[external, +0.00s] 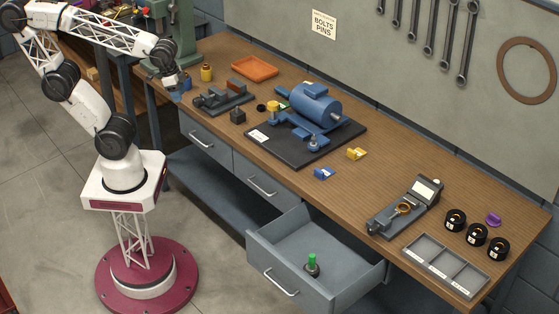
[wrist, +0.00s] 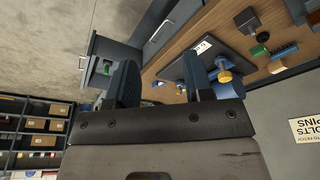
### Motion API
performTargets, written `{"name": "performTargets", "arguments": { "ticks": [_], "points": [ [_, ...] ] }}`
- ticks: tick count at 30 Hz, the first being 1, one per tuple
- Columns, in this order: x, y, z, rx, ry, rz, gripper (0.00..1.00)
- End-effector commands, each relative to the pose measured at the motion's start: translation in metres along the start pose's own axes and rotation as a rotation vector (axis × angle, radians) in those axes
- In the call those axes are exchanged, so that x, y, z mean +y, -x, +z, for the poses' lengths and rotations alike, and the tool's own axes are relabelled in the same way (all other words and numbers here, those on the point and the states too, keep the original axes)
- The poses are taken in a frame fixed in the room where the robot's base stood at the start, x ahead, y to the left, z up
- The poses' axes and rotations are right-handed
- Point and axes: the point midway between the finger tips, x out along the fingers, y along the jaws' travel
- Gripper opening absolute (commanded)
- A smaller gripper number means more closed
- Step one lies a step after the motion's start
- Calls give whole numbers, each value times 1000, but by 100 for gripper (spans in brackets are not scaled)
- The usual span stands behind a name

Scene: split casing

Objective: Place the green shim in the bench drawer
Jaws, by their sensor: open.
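A small green block (external: 283,104), likely the green shim, lies on the bench behind the yellow knob, beside the blue motor; a green piece (wrist: 258,50) shows on the bench in the wrist view. The bench drawer (external: 262,272) is pulled open. Inside it stands a green-topped piece with a dark round base (external: 312,264); its green part also shows in the wrist view (wrist: 107,67). My gripper (external: 172,84) is raised near the bench's far left end, away from the green pieces. Its fingers (wrist: 160,78) are apart with nothing held between them.
The blue motor (external: 316,105) stands on a black plate (external: 280,150). A grey vise (external: 222,97), an orange tray (external: 255,68), and blue (external: 324,173) and yellow (external: 357,154) blocks lie around it. A grey divided tray (external: 445,265) and black rings are at the right end.

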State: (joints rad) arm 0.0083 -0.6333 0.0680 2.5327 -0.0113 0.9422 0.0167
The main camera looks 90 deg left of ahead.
Motion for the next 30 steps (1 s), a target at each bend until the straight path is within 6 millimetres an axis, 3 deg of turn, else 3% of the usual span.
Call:
{"name": "performTargets", "arguments": {
  "ticks": [10,16,30],
  "points": [
    [-1,0,-2,-1,-3,-1,47],
    [-6,-2,-16,-9,-27,-5,47],
    [-52,-23,-107,-65,-195,-17,47]
  ]
}}
